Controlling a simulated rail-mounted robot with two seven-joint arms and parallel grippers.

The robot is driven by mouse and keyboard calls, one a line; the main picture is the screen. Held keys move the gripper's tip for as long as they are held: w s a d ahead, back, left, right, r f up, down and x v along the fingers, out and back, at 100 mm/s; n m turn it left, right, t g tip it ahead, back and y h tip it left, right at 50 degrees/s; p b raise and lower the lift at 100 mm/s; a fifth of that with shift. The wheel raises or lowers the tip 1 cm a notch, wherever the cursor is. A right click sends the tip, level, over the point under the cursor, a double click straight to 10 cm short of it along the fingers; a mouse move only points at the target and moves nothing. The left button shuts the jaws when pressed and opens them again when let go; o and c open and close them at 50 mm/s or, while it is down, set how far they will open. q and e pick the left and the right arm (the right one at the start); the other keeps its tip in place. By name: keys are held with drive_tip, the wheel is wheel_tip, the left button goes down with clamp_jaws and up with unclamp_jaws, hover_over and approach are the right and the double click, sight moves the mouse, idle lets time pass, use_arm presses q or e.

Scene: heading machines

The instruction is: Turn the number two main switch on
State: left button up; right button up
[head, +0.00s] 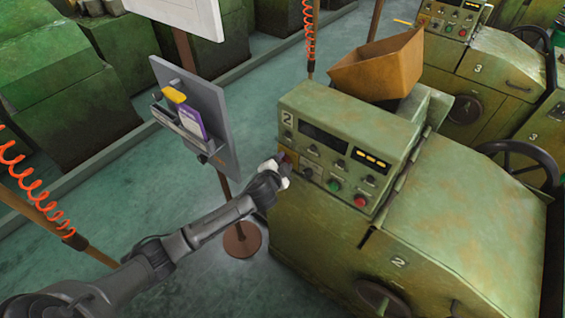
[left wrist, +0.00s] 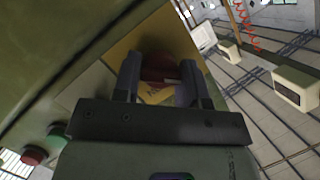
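The number two machine (head: 325,240) is a worn green machine with a "2" on its panel and front. Its main switch has a dark red knob (left wrist: 160,68) on a yellow plate (left wrist: 135,42) in the left wrist view. My left gripper (head: 281,170) is at the left end of the panel and hides most of the switch in the head view. In the left wrist view its two fingers (left wrist: 160,85) stand apart, one on each side of the knob. I cannot tell whether they press on it. My right gripper is not in view.
The panel (head: 322,166) also bears a green button (head: 334,186), a red button (head: 360,201) and several small knobs. A grey board on a stand (head: 205,115) is left of the machine. An orange-brown hopper (head: 378,68) is behind the panel. Number three machines are at the right.

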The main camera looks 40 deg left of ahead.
use_arm(q)
drive_tip(key=c, duration=0.4)
